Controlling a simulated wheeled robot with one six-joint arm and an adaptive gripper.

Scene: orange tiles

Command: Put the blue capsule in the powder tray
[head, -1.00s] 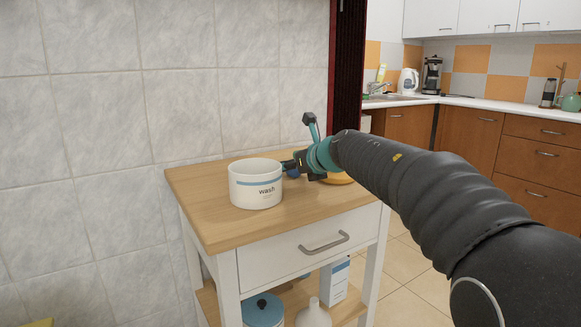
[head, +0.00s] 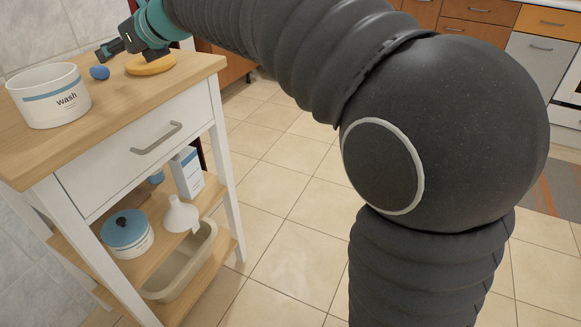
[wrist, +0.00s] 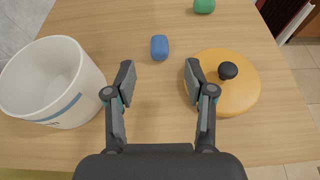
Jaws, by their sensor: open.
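The blue capsule (head: 99,72) lies on the wooden cart top, between the white wash pot (head: 38,112) and a round orange-yellow lid (head: 152,66). In the wrist view the capsule (wrist: 159,47) lies just beyond my fingertips, roughly centred between them. My gripper (wrist: 157,75) is open and empty, pointing at the capsule from above the cart top. My gripper (head: 106,49) also shows in the head view, close by the capsule. A beige tray (head: 204,262) sits on the cart's bottom shelf; no label shows on it, so I cannot tell if it is the powder tray.
A green capsule (wrist: 204,6) lies farther along the cart top. The black-knobbed lid (wrist: 240,95) is close to my right finger. A blue-lidded pot (head: 127,233), a white funnel (head: 181,215) and a carton (head: 188,173) stand on the shelf below. Tiled floor is clear right of the cart.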

